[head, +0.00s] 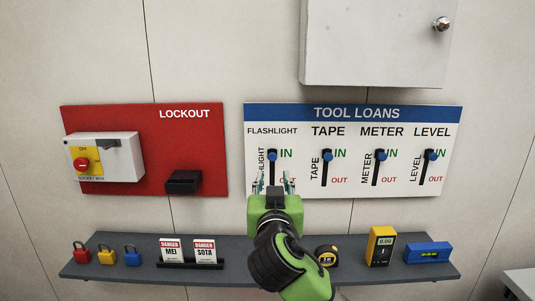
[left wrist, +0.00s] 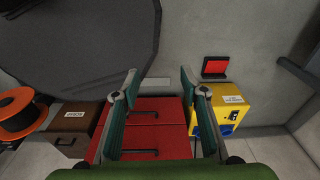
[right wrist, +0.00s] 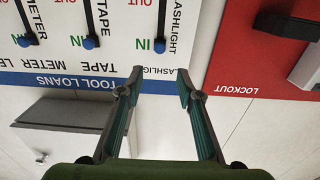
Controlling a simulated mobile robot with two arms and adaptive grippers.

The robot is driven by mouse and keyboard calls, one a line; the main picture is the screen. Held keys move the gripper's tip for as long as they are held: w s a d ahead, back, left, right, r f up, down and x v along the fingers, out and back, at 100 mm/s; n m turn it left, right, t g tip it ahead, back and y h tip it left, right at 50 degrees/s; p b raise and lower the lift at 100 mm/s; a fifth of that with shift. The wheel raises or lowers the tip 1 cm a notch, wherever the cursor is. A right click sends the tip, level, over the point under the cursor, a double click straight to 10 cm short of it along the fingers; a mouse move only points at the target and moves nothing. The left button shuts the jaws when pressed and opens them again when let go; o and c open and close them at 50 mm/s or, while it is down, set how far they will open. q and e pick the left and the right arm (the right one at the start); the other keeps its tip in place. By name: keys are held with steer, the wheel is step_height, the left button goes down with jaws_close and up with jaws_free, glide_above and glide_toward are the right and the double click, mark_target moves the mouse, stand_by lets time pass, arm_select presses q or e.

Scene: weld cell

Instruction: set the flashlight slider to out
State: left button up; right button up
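The flashlight slider (head: 272,156) is a blue knob on a black vertical slot, at the upper end beside IN on the white tool loans board (head: 352,112). OUT is lower, partly covered by my gripper. My right gripper (head: 273,182) is in front of the lower slot, just below the knob in the head view. In the right wrist view, which is upside down, its fingers are apart and empty, with the flashlight knob (right wrist: 158,46) just beyond the gap between the tips. My left gripper (left wrist: 158,75) is open and empty, far from the board.
Tape, meter and level sliders (head: 326,155) stand to the right, all by IN. A red lockout board (head: 190,140) is left. A grey shelf (head: 225,245) below holds padlocks, tags and tools. A grey cabinet (head: 370,45) is above. A red drawer unit (left wrist: 150,130) shows in the left wrist view.

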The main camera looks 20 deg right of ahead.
steer(key=p, duration=0.2)
glide_toward(273, 157)
steer(key=p+x, duration=0.2)
steer(key=x, duration=0.5)
steer(key=shift+a+r, duration=0.1)
steer(key=shift+r, duration=0.05)
steer(key=shift+w+p, duration=0.3)
steer(key=shift+w+d, duration=0.2)
steer(key=shift+w, duration=0.1)
arm_select(q)
steer(key=r, duration=0.1)
steer(key=s+r, duration=0.1)
steer(key=r, duration=0.3)
steer(key=shift+s+a, duration=0.1)
steer(key=shift+s, duration=0.15)
arm_select(e)
steer(key=shift+c, duration=0.3)
